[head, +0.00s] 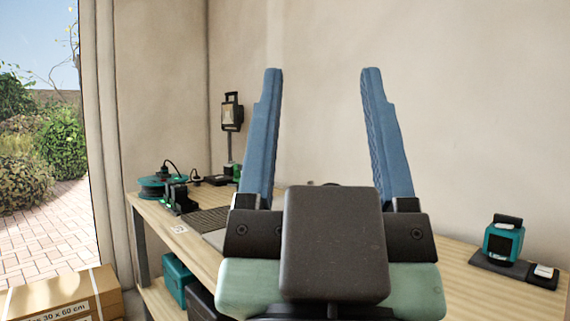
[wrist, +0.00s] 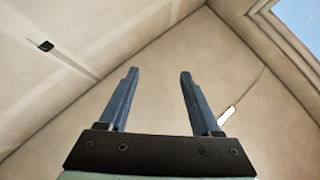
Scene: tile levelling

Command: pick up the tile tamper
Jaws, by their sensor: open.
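My gripper (head: 322,70) is raised in front of the head view with its two blue fingers pointing up, spread wide and with nothing between them. It also shows open and empty in the wrist view (wrist: 160,72), against bare wall and ceiling. I cannot make out a tile tamper in either view. My gripper hides the middle of the wooden workbench (head: 455,290), where only slivers of dark and grey things show around it.
On the bench's left are a teal cable reel (head: 152,188), a dark tool (head: 183,199) and a work lamp (head: 231,113). A teal-black device (head: 503,241) stands at the right. Teal (head: 176,277) and dark cases sit below. A cardboard box (head: 68,294) is at lower left.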

